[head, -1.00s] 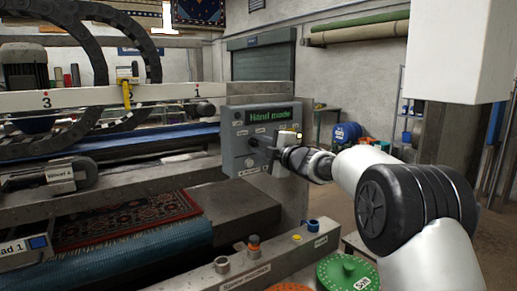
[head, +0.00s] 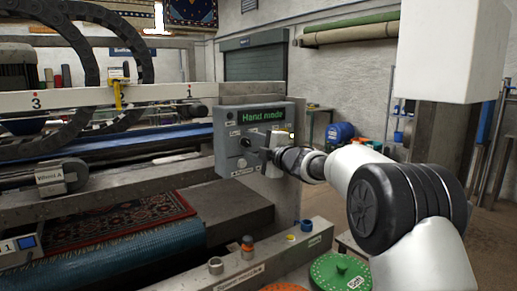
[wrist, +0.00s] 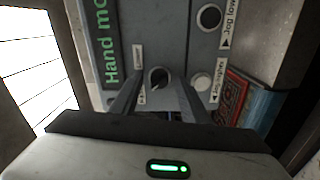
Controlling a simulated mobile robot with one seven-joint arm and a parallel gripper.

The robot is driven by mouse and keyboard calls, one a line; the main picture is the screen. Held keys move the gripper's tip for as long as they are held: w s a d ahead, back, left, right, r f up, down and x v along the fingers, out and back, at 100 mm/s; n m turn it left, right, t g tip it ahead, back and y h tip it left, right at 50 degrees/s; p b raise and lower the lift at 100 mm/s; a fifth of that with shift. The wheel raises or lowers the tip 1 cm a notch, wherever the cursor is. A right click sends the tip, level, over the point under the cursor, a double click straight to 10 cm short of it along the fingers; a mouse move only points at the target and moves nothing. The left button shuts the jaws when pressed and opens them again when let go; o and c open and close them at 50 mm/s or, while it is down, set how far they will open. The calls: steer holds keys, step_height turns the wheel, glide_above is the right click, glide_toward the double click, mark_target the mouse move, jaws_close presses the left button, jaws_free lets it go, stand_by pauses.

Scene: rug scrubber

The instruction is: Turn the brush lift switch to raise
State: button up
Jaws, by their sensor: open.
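The grey control panel (head: 222,150) stands at the machine's end, with a green "Hand mode" display (head: 262,115). A dark rotary switch (wrist: 158,77) shows on the panel in the wrist view; it is also in the head view (head: 245,142).
Black jog button (wrist: 209,17) and pale jog button (wrist: 200,82) sit right of the switch in the wrist view. Below the panel, a grey ledge (head: 262,262) carries several coloured knobs. A patterned rug (head: 120,222) lies on the machine at left.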

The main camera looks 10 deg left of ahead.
steer(key=v, duration=1.7)
steer(key=shift+d+b, duration=0.15)
steer(key=shift+b, duration=0.25)
steer(key=shift+s, duration=0.15)
